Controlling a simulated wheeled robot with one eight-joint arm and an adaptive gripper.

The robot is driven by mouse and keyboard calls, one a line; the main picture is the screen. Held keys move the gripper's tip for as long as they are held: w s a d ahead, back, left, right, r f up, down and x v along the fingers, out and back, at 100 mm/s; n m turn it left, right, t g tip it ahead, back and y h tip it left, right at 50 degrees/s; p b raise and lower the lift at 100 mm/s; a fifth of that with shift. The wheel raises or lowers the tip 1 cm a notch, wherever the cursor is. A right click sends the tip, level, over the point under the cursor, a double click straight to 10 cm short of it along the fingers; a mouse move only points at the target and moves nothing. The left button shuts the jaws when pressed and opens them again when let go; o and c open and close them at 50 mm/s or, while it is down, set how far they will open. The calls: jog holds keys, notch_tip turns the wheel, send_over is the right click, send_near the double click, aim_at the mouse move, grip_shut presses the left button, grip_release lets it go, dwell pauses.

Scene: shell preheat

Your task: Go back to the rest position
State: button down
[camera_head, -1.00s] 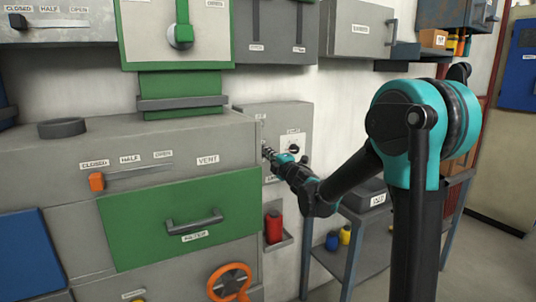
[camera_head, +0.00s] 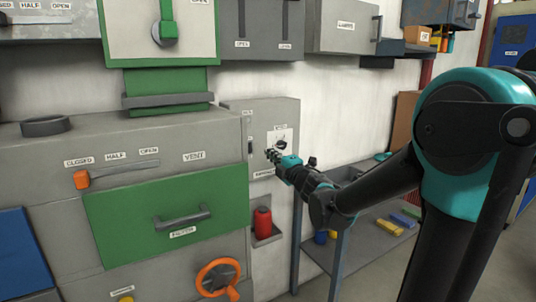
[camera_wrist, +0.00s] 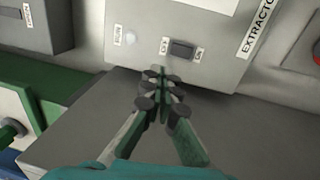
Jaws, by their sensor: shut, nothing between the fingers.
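My gripper (camera_head: 272,155) is in front of the grey wall box (camera_head: 289,108) with a switch and labels, at the middle of the head view. It is shut and holds nothing. In the wrist view my gripper (camera_wrist: 163,78) has its fingers together, just below a dark rocker switch (camera_wrist: 182,49) on the box face. The box carries a label reading "EXTRACTO", cut off by the frame. Whether the fingertips touch the box I cannot tell. My arm reaches in from the right.
Left is a grey cabinet with an orange slider (camera_head: 82,179), a green filter drawer (camera_head: 130,222) and an orange handwheel (camera_head: 218,278). A red cylinder (camera_head: 263,223) sits in a wall holder. A low metal table (camera_head: 365,246) with coloured blocks stands below my arm.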

jog(key=s+d+f+m+t+h, duration=0.1)
jog(key=d+f+m+h, duration=0.2)
jog(key=d+m+h, duration=0.4)
jog(key=d+f+m+h, duration=0.2)
jog(key=d+f+m, duration=0.15)
jog(key=d, duration=0.55)
jog(key=s+d+f+m+g+h, duration=0.4)
jog(key=s+d+f+m+g, duration=0.1)
jog(key=s+d+f+m, duration=0.5)
jog(key=s+a+f+m+g+y, duration=0.2)
jog(key=s+f+m+g, duration=0.2)
jog(key=s+f, duration=1.1)
jog(key=s+g, duration=0.3)
jog(key=shift+f+g, duration=0.15)
jog(key=shift+g, duration=0.25)
jog(key=c, duration=2.3)
grip_release()
jog(key=shift+w+a, duration=0.1)
